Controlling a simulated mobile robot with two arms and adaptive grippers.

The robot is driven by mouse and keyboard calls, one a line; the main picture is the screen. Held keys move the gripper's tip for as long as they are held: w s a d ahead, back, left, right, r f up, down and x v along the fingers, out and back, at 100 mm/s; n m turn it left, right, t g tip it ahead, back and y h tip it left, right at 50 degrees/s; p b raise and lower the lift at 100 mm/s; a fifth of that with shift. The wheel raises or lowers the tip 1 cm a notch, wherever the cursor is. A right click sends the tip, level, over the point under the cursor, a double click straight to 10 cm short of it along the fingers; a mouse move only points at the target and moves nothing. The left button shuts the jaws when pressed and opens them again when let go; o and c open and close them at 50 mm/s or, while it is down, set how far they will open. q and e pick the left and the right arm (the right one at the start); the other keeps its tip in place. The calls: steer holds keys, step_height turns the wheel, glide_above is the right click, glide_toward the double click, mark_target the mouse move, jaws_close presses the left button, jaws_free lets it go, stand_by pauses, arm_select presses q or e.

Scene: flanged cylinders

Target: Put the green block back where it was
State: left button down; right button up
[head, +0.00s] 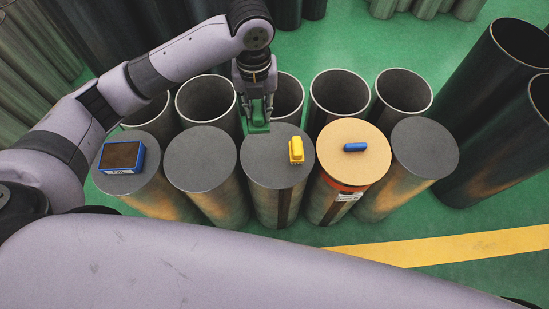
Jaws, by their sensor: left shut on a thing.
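My left gripper (258,107) points down above the far edge of the middle grey-topped cylinder (268,178). It is shut on the green block (258,127), which shows just below the fingers. The fingers cover part of the block, and I cannot tell whether it touches the cylinder top. My right gripper is not in view.
A yellow object (296,150) stands on the same cylinder top, right of the block. A blue box (121,157) sits on the far left cylinder and a blue capsule (355,147) on the tan-topped one. Open cylinders (338,92) stand behind. The second top from the left (200,158) is bare.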

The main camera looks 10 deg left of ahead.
arm_select(q)
steer(key=f, duration=1.6)
steer(key=shift+a+b, duration=0.2)
steer(key=shift+b, duration=0.15)
step_height(320, 180, down, 4)
steer(key=shift+r, duration=0.25)
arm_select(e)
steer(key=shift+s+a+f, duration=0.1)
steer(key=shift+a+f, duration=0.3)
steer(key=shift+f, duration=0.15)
arm_select(q)
steer(key=c, duration=1.8)
jaws_free()
steer(key=shift+f, duration=0.1)
steer(key=o, duration=0.4)
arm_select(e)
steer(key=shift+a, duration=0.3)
